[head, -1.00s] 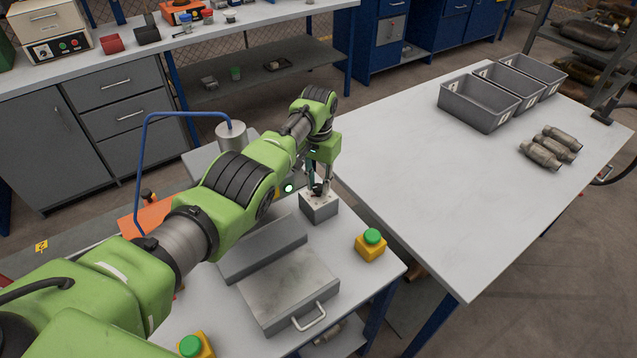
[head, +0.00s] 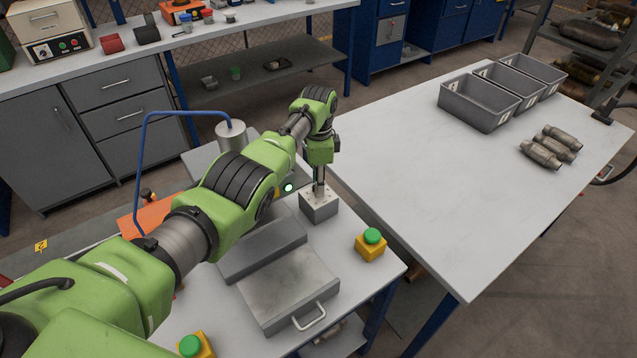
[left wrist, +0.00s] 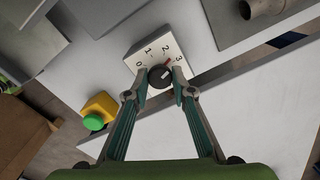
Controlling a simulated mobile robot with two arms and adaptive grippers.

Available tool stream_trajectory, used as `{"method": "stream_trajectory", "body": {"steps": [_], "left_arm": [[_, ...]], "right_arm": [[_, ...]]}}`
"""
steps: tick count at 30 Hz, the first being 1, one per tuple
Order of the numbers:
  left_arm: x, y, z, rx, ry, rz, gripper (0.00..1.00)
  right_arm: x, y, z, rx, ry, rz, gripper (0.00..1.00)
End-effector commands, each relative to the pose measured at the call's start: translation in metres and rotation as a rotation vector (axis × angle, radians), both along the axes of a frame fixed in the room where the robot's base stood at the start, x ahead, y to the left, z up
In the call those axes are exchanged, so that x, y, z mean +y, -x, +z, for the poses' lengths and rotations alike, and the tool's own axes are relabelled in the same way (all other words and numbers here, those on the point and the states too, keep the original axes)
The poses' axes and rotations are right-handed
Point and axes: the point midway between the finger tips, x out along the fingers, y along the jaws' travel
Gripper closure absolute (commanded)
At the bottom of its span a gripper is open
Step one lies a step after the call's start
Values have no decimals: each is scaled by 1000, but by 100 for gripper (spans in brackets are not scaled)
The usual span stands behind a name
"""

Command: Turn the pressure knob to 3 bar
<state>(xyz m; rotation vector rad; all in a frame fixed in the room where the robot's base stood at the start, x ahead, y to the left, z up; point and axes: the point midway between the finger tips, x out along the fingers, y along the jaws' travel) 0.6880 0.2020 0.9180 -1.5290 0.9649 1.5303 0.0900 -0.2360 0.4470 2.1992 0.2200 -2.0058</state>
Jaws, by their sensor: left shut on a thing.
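The pressure knob (left wrist: 160,77) is a small dark round knob on a light grey box, marked 0, 1, 2 and 3. In the left wrist view a red mark shows at its upper right edge, on the side of 2 and 3; the exact reading is too small to tell. The knob box (head: 319,208) stands on the bench near its right edge in the head view. My left gripper (left wrist: 161,84) points down from above the box, its two fingers shut on the knob's sides. In the head view my left gripper (head: 319,188) hides the knob. My right gripper is out of view.
A yellow box with a green button (head: 371,245) stands right of the knob box. A grey plate with a handle (head: 285,290) lies in front. A white table (head: 430,190) at right holds grey bins (head: 475,106) and metal converters (head: 541,154). A blue bent tube (head: 140,170) rises behind my arm.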

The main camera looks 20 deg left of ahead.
Motion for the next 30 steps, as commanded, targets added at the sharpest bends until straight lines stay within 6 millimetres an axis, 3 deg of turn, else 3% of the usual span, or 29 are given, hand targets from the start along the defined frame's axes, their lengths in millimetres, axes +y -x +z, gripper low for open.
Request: {"method": "stream_trajectory", "body": {"steps": [13, 30], "left_arm": [[1, -1, 1, -3, -1, -268, 98], [1, -1, 1, -4, -1, -324, 98]], "right_arm": [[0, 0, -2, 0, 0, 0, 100], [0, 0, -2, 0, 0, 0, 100]]}}
